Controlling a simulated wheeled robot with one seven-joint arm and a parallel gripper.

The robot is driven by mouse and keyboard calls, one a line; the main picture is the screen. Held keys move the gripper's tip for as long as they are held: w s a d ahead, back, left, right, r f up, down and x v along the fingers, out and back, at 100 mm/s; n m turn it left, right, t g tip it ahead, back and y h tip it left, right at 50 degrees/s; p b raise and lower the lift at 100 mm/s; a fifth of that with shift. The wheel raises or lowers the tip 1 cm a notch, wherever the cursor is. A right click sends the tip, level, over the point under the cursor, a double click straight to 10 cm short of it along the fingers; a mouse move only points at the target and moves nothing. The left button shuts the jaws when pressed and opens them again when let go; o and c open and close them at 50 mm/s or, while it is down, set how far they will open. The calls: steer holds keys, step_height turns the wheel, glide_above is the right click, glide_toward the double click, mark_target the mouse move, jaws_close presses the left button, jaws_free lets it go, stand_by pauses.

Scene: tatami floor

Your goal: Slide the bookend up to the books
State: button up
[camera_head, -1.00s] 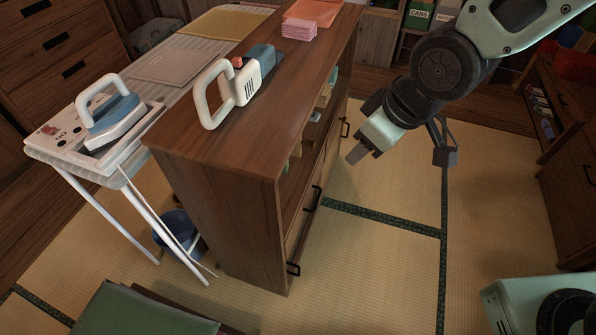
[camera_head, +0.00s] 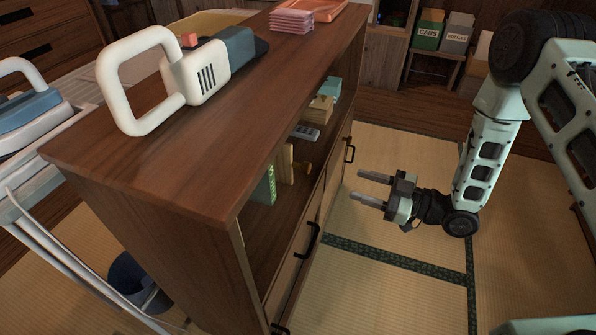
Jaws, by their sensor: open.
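A green book (camera_head: 264,187) stands upright on the open shelf of the wooden cabinet, partly hidden by the cabinet's top and side. Beside it is an upright tan piece (camera_head: 287,164) with a small orange-brown part (camera_head: 302,167) sticking out at its foot; this may be the bookend, but I cannot tell for sure. Any other books are hidden. My gripper (camera_head: 357,185) is open and empty, in front of the cabinet to the right of the shelf opening. Its two fingers point left towards the cabinet, apart from everything.
A grey remote (camera_head: 305,132), a wooden box (camera_head: 321,109) and a teal item (camera_head: 331,88) lie deeper along the shelf. Black handles (camera_head: 307,240) stick out from the cabinet front. A handheld vacuum (camera_head: 190,75) rests on top. The tatami floor (camera_head: 410,290) in front is clear.

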mark_target(300, 167)
steer(key=b+x, duration=0.1)
steer(key=x, duration=1.6)
steer(key=shift+r+b, duration=0.1)
steer(key=shift+b, duration=0.25)
steer(key=shift+d, duration=0.1)
steer(key=shift+s, duration=0.1)
jaws_close()
